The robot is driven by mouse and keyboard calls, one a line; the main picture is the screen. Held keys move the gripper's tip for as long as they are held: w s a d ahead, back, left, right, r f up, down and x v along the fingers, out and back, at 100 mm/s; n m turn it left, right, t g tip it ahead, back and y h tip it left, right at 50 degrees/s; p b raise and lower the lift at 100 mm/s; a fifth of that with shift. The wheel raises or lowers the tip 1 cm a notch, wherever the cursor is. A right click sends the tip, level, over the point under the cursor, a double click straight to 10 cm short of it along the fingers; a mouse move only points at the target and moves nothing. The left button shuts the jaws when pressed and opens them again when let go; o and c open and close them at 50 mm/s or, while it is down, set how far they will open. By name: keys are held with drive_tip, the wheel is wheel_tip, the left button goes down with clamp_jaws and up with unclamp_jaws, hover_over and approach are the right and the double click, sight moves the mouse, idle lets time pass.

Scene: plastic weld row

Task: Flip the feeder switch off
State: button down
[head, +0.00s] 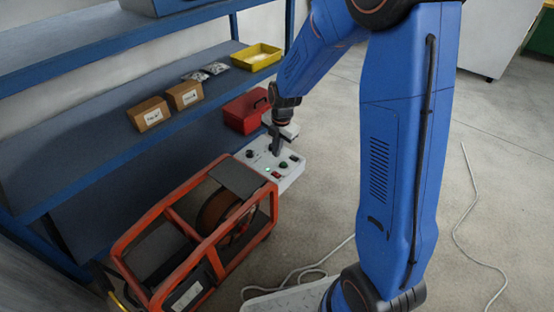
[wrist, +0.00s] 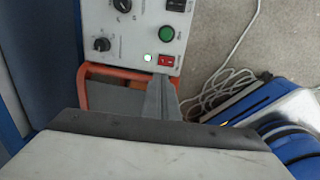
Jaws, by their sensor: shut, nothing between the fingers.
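A light grey control panel (head: 289,179) sits at the end of the orange-framed wire feeder (head: 213,262). It fills the top of the wrist view (wrist: 122,38). A red rocker switch (wrist: 166,60) is at the panel's near edge, beside a lit green lamp (wrist: 148,57). A second, dark switch (wrist: 176,5) is at the top edge of the wrist view. I cannot read which label is the feeder's. My gripper (wrist: 161,78) is shut and empty, its tips pointing at the red switch and just short of it in the picture. Contact cannot be told. In the head view my gripper (head: 275,151) is over the panel.
The panel also carries a green button (wrist: 166,33) and black knobs (wrist: 102,44). A blue shelf (head: 110,130) stands behind with a red toolbox (head: 243,114), cardboard boxes (head: 150,114) and a yellow bin (head: 257,56). A pale cable (head: 312,270) lies on the floor.

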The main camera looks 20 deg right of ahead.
sight(275, 172)
drive_tip(key=shift+r, duration=1.5)
drive_tip(key=shift+s+d+r, duration=0.1)
drive_tip(key=shift+d, duration=0.4)
drive_tip(key=f, duration=0.4)
drive_tip(key=w+f, duration=0.1)
drive_tip(key=f, duration=0.4)
drive_tip(key=a+f, duration=0.1)
drive_tip(key=f, duration=0.4)
drive_tip(key=shift+w, duration=0.15)
